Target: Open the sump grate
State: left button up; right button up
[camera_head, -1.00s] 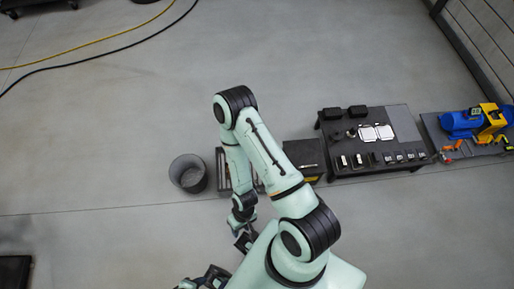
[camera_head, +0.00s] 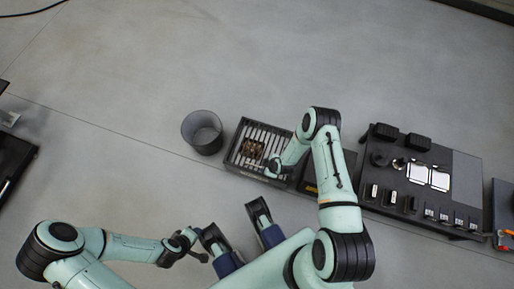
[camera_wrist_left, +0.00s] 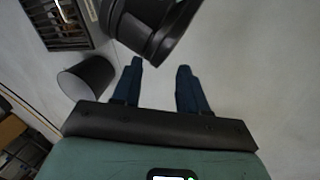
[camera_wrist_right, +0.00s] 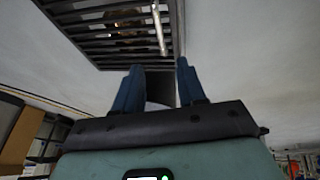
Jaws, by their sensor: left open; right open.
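The sump grate (camera_head: 265,136) is a slatted panel in a dark rectangular frame on the floor, near the centre of the head view. Brownish shapes show among its slats. In the right wrist view the grate (camera_wrist_right: 100,33) lies just ahead of the fingertips, with a pale bar (camera_wrist_right: 159,30) across the slats. My right gripper (camera_wrist_right: 160,66) is open beside the frame's near edge; contact cannot be told. My left gripper (camera_wrist_left: 160,65) is open and empty, away from the grate, whose corner (camera_wrist_left: 80,42) shows upper left in the left wrist view.
A grey bucket (camera_head: 203,132) stands just left of the grate. A dark box (camera_head: 338,178) stands right of it, then a black table (camera_head: 467,172) with small parts. Bare floor lies behind and left of the bucket.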

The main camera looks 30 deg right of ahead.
pick_arm(q)
jog(key=w+a+f+t+b, duration=0.1)
jog(key=w+a+f+b, duration=0.1)
jog(key=w+f+b, duration=0.15)
pick_arm(e)
send_near(256, 166)
notch_tip(256, 166, down, 2)
jog(key=x, duration=0.2)
jog(key=b+x, duration=0.1)
jog(key=x, duration=0.2)
jog(key=shift+w, duration=0.45)
jog(key=shift+w+f, duration=0.1)
jog(key=shift+f, duration=0.15)
pick_arm(q)
jog(key=shift+n+g+y, duration=0.3)
jog(key=shift+g+y, duration=0.1)
jog(key=shift+g, duration=0.2)
jog(key=s+f, duration=0.1)
jog(key=s+a+f, duration=0.1)
jog(key=s+f, duration=0.1)
jog(key=shift+s+f, duration=0.15)
jog(key=shift+f, duration=0.15)
pick_arm(e)
grip_shut()
